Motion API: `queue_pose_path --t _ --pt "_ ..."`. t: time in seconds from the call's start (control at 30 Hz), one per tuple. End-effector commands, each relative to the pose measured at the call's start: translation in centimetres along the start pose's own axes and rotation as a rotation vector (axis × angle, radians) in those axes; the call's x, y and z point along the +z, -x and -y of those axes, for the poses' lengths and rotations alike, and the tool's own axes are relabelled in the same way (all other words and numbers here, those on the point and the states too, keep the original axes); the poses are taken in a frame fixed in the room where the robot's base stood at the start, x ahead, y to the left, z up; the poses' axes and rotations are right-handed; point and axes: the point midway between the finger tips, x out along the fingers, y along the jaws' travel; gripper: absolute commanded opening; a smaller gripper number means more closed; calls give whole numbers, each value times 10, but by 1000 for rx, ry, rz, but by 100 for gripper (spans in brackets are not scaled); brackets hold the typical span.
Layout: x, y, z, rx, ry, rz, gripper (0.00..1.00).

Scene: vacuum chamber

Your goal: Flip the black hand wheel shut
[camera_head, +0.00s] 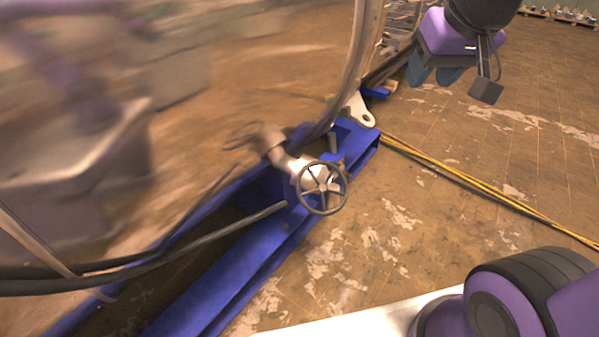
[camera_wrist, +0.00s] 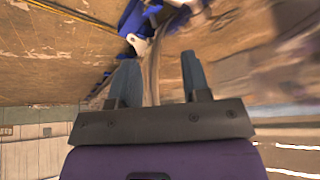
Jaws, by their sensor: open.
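The black hand wheel (camera_head: 320,188) is a small spoked ring on a pale valve body (camera_head: 296,167), beside the blue frame at the foot of the shiny chamber. My gripper (camera_head: 450,78) is at the upper right in the head view, well above and to the right of the wheel, and apart from it. In the wrist view my gripper (camera_wrist: 159,80) shows two blue-grey fingers spread apart with nothing held between them. I cannot make out the hand wheel clearly in the wrist view.
The curved, mirror-like chamber wall (camera_head: 230,80) fills the left and reflects the surroundings. The blue frame (camera_head: 235,270) runs along its base, with dark hoses (camera_head: 150,256) across it. Yellow cables (camera_head: 480,187) lie on the worn floor. The floor right of the wheel is mostly clear.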

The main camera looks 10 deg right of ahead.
Motion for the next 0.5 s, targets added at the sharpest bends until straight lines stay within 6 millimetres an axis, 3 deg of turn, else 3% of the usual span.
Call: queue_pose_path --t 0.2,0.5 --pt "-48 -53 12 -11 -25 6 43" --pt "-98 -140 31 -40 -70 7 43"
